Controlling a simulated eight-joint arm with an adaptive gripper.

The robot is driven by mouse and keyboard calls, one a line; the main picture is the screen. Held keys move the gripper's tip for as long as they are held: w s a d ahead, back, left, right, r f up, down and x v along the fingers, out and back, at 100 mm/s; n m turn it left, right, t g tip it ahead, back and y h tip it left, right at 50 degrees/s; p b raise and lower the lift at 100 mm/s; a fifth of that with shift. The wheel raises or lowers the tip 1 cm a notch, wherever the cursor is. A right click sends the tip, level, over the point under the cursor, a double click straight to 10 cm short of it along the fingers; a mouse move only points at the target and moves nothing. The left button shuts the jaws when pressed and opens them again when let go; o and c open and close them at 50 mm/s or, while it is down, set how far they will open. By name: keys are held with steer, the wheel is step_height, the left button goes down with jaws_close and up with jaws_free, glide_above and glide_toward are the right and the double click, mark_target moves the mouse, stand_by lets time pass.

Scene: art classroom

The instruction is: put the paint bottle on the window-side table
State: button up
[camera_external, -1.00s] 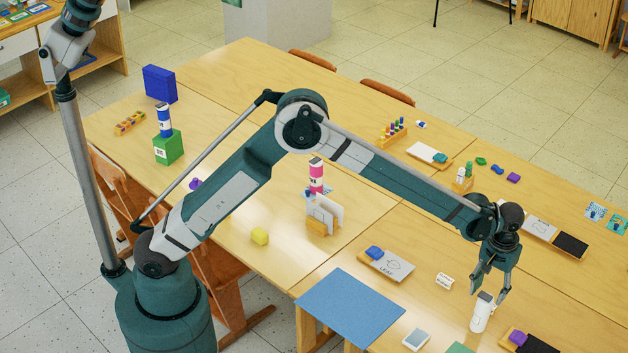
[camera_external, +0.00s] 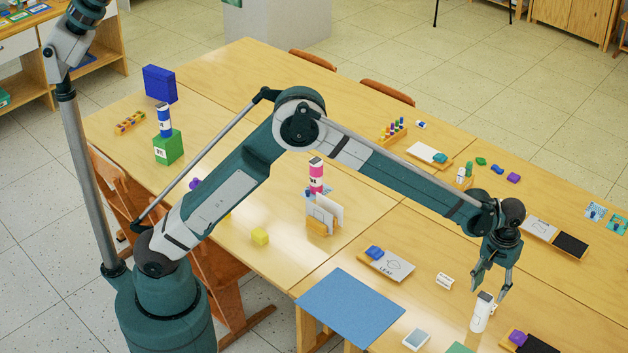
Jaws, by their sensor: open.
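Three bottles that could be paint bottles stand on the tables. A white one with a dark cap (camera_external: 481,313) is upright on the front right table. A pink and white one (camera_external: 316,177) stands behind a card holder near the middle. A blue and white one (camera_external: 164,121) stands on a green block at the left. My gripper (camera_external: 489,291) is open, pointing down, with its fingertips around or just above the white bottle's cap; I cannot tell whether they touch it. Joined wooden tables (camera_external: 275,272) fill the middle; which is the window-side table cannot be told, as no window shows.
A blue mat (camera_external: 350,307) lies left of the white bottle. The far left table has free room.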

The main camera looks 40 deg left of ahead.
steer(key=w+a+r+t+h, duration=0.1)
steer(key=w+a+r, duration=0.1)
steer(key=a+r, duration=0.6)
steer(key=w+a+r, duration=0.1)
steer(key=a+r, duration=0.5)
steer(key=a, duration=0.5)
steer(key=s+a+r+t, duration=0.15)
steer(key=a+r, duration=0.25)
steer(key=a, duration=0.6)
steer(key=s+a+r, duration=0.2)
steer(key=a+r, duration=0.3)
steer(key=a, duration=0.4)
steer(key=s+a+r+t, duration=0.1)
steer(key=s+a+t, duration=0.1)
steer(key=s+a, duration=0.85)
steer(key=s+a+r+t, duration=0.1)
steer(key=s+a, duration=0.5)
steer(key=a, duration=0.9)
steer(key=s+a+f+t+y, duration=0.1)
steer(key=s+a+f, duration=0.3)
steer(key=s+a, duration=0.3)
steer(key=shift+s+t, duration=0.35)
steer(key=shift+s, duration=0.35)
